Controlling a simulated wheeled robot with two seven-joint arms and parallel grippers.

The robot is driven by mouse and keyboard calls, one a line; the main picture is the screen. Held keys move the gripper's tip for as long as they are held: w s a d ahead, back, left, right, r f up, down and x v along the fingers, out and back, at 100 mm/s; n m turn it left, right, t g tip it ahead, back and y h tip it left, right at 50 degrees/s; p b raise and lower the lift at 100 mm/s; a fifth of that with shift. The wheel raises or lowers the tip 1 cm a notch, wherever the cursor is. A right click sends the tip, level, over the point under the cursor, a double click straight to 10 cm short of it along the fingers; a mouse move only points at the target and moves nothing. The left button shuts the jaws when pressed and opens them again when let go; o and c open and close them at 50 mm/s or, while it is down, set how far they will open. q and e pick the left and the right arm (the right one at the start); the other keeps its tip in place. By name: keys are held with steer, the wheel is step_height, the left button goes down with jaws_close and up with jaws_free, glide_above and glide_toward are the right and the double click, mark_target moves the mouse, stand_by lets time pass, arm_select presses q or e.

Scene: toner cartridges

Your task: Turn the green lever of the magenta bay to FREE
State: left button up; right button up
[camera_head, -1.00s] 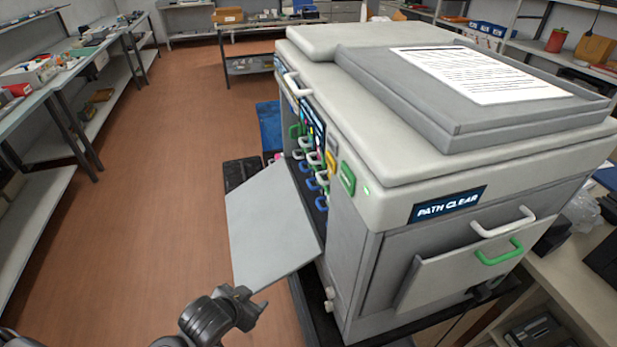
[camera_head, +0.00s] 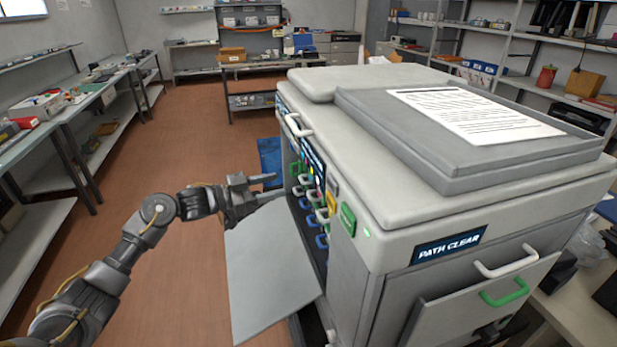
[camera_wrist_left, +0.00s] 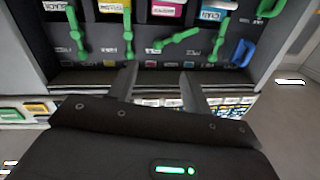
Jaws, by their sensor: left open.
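In the left wrist view, a row of bays shows at the top, with the magenta bay's label (camera_wrist_left: 166,9) between a yellow and a cyan one. The green lever (camera_wrist_left: 176,38) below the magenta label slants from upper right to lower left. The other green levers hang more steeply. The small markings near the levers are unreadable. My left gripper (camera_head: 272,187) is open and empty, outside the printer's open front. Its two fingers (camera_wrist_left: 157,82) show below the magenta lever in the wrist view, apart from it. My right gripper is out of view.
The printer's lowered door (camera_head: 270,265) lies under my left gripper. A "PATH CLEAR" display (camera_head: 448,245) is on the printer's side. Open floor lies left.

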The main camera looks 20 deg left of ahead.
arm_select(q)
steer(key=p+x, duration=0.3)
steer(key=x, duration=0.8)
steer(key=shift+c, duration=0.4)
